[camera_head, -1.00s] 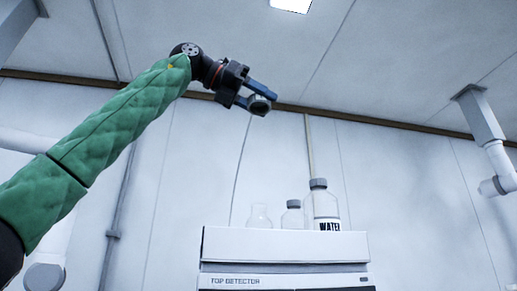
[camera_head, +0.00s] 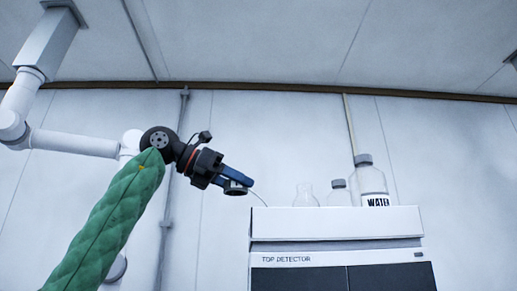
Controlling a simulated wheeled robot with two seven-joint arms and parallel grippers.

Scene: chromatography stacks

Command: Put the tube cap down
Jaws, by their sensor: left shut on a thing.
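My left gripper (camera_head: 238,182) is raised in the air left of the detector, a little above the level of its top. It is shut on a small dark round tube cap (camera_head: 235,189) at its fingertips. A thin pale line runs from near the cap towards the detector's top left corner. The fingers partly hide the cap. My right gripper is not in this view.
The white instrument marked TOP DETECTOR (camera_head: 337,224) stands at the lower right. On it are a clear flask (camera_head: 305,197), a small grey-capped bottle (camera_head: 339,193) and a larger WATER bottle (camera_head: 371,182). White pipework (camera_head: 75,143) hangs at the left.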

